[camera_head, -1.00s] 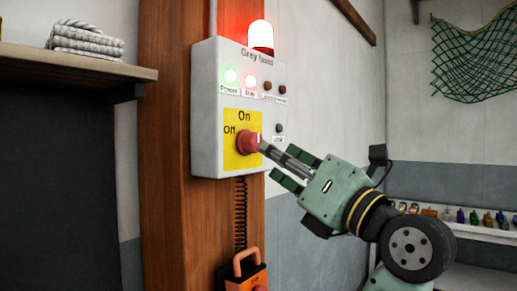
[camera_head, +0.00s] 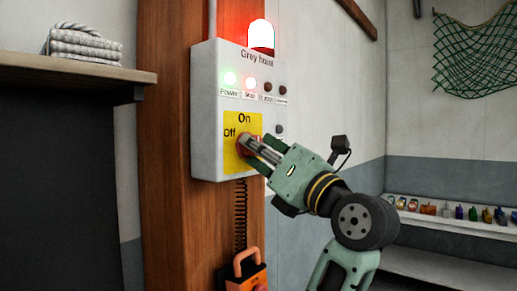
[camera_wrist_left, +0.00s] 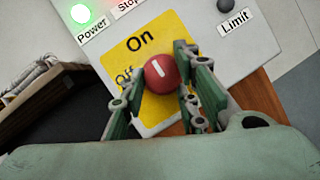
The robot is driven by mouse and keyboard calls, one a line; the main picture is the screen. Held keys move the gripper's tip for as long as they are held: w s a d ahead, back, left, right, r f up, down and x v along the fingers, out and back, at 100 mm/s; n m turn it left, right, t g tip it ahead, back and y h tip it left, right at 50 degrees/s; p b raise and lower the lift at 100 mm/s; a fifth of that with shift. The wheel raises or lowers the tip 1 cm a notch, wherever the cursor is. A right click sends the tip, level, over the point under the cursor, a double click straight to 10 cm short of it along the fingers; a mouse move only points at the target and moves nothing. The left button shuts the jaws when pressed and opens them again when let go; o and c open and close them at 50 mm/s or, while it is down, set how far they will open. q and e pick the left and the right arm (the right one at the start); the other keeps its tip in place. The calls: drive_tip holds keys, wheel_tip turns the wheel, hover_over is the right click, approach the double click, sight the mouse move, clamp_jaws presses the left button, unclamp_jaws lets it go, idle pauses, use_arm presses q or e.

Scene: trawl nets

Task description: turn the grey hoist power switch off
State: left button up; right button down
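The grey hoist power switch is a round red knob (camera_head: 243,146) on a yellow plate (camera_head: 229,160) marked On and Off, on the front of the Grey hoist box (camera_head: 207,110). In the left wrist view the knob (camera_wrist_left: 161,75) has a white mark pointing roughly towards On. My left gripper (camera_head: 252,144) is at the knob, its fingers partly covering it in the head view. In the left wrist view its open fingers (camera_wrist_left: 161,72) lie on either side of the knob, very close to it; firm contact is not clear. My right gripper is not in view.
The green Power lamp (camera_head: 230,78), red Stop lamp (camera_head: 250,82) and red beacon (camera_head: 261,36) are lit. A dark Limit button (camera_wrist_left: 233,5) lies beside the plate. An orange pendant (camera_head: 246,272) hangs below the box. A shelf (camera_head: 70,69) with folded cloths is left.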

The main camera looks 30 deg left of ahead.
use_arm(q)
drive_tip(key=shift+r, duration=0.1)
drive_tip(key=c, duration=0.5)
drive_tip(key=shift+n, duration=0.3)
drive_tip(key=n+g+b, duration=0.1)
drive_tip(key=n, duration=0.1)
drive_tip(key=n+g+y+b, duration=0.1)
drive_tip(key=n, duration=0.1)
drive_tip(key=shift+w+f, duration=0.1)
drive_tip(key=shift+f, duration=0.25)
drive_tip(key=n+g+b, duration=0.1)
drive_tip(key=n+g, duration=0.1)
drive_tip(key=n, duration=0.1)
drive_tip(key=shift+y, duration=0.3)
drive_tip(key=shift+c, duration=0.2)
drive_tip(key=shift+w+f+n+g+h+p, duration=0.15)
drive_tip(key=shift+n+g+h+p, duration=0.4)
drive_tip(key=shift+n+g, duration=1.65)
drive_tip(key=shift+w+r+n+g+h+p, duration=0.1)
drive_tip(key=shift+w+n+g+h+p, duration=0.45)
drive_tip(key=shift+n, duration=3.25)
drive_tip(key=shift+s+f+n+g+h+p, duration=0.1)
drive_tip(key=shift+n+g+h+p, duration=0.2)
drive_tip(key=shift+n+g+p, duration=1.8)
drive_tip(key=shift+n+t+b, duration=0.65)
drive_tip(key=shift+n+b, duration=0.45)
drive_tip(key=shift+b, duration=0.05)
